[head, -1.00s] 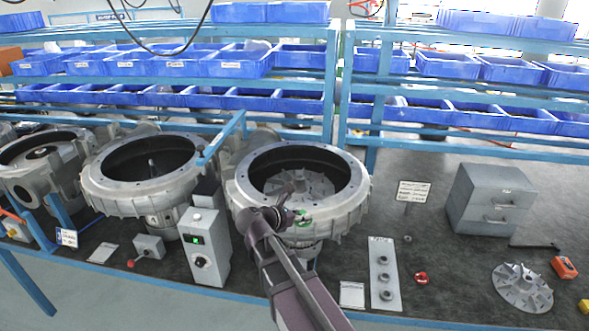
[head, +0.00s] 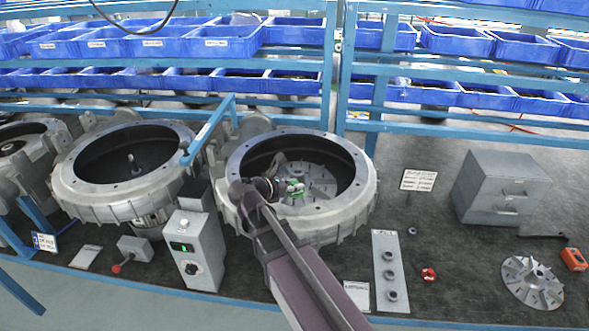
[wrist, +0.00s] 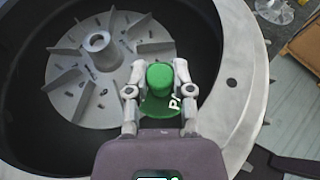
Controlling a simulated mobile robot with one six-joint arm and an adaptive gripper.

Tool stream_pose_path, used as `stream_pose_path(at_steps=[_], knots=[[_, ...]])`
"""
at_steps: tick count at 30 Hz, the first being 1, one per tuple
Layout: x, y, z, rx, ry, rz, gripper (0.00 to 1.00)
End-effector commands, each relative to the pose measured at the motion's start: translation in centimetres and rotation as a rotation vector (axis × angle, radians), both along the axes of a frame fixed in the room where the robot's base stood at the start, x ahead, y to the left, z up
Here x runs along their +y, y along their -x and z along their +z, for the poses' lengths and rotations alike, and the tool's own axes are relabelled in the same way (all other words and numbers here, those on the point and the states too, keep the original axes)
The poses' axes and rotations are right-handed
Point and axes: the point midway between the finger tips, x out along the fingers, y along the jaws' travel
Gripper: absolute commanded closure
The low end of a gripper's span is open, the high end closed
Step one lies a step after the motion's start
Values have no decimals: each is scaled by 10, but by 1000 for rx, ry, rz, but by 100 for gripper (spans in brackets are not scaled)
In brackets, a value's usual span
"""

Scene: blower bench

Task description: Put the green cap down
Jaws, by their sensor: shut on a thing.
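The green cap (wrist: 160,77) is between the two fingers of my gripper (wrist: 160,72) in the wrist view, with a flat green flange bearing white lettering below its round knob. My gripper is shut on it. In the head view the green cap (head: 295,188) shows small at the end of my gripper (head: 288,188), over the opening of the right blower housing (head: 345,215). A grey bladed impeller (wrist: 85,95) sits inside that housing, beside and beyond the cap. How high the cap is above it I cannot tell.
A control box (head: 193,245) stands left of the housing. A grey plate with several rings (head: 388,300), a red part (head: 429,274), a loose impeller (head: 532,283) and a drawer cabinet (head: 500,188) are to the right. Bare bench shows between them.

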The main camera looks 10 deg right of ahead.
Motion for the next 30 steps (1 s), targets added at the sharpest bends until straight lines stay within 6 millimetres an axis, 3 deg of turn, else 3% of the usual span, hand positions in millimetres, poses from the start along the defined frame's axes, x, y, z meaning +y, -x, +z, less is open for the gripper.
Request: stream_pose_path(at_steps=[14, 20, 30], knots=[[1, -6, -1, 0, 0, 3, 100], [-5, -31, -4, 0, 0, 1, 100], [-20, -94, -10, 0, 0, 3, 100]])
